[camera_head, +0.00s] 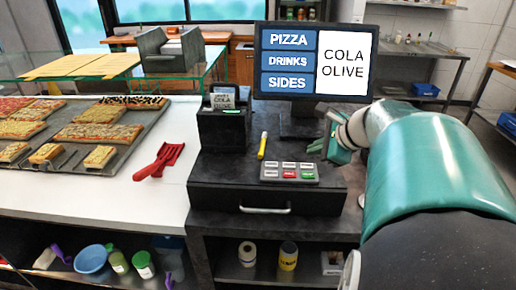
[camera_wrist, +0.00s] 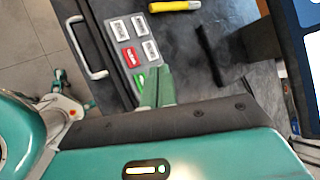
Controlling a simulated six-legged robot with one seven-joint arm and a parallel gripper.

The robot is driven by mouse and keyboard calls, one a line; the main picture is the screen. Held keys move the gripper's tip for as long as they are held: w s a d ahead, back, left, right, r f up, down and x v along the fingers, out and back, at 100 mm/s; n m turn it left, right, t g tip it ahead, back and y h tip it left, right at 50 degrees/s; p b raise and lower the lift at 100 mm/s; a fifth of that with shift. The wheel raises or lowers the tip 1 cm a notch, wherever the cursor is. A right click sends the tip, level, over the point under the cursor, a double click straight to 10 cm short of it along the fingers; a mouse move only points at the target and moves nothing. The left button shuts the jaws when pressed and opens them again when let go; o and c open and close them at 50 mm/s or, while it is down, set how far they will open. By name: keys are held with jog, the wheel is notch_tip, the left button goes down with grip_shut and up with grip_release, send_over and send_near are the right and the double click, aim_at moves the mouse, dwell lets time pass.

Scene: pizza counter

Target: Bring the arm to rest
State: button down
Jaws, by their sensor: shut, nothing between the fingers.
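My arm comes in from the right in the head view, and my gripper (camera_head: 330,148) hangs over the right part of the dark counter, in front of the order screen (camera_head: 315,60). In the wrist view my gripper's green fingers (camera_wrist: 157,87) are together with nothing between them. They are close to the keypad (camera_head: 289,172), near its green key. The keypad also shows in the wrist view (camera_wrist: 133,47), with white, red and green keys. I cannot tell whether the fingers touch it.
A yellow marker (camera_head: 262,145) lies beside the keypad, left of my gripper. A red scoop (camera_head: 160,161) lies on the white counter near the pizza tray (camera_head: 139,129). A drawer handle (camera_head: 264,210) juts from the counter front.

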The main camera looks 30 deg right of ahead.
jog(key=shift+a, duration=0.1)
jog(key=s+a+f+n+g, duration=0.1)
jog(key=s+a+n, duration=0.2)
jog(key=a+n, duration=0.5)
jog(key=s+a+f+n+g, duration=0.1)
jog(key=s+a+f+n, duration=0.1)
jog(key=a+n, duration=0.7)
jog(key=s+a+f+n+g+h, duration=0.1)
jog(key=s+a+n, duration=0.3)
jog(key=a+n, duration=0.4)
jog(key=shift+s+a+f+n+g, duration=0.3)
jog(key=shift+a+f, duration=0.3)
jog(key=shift+a, duration=0.4)
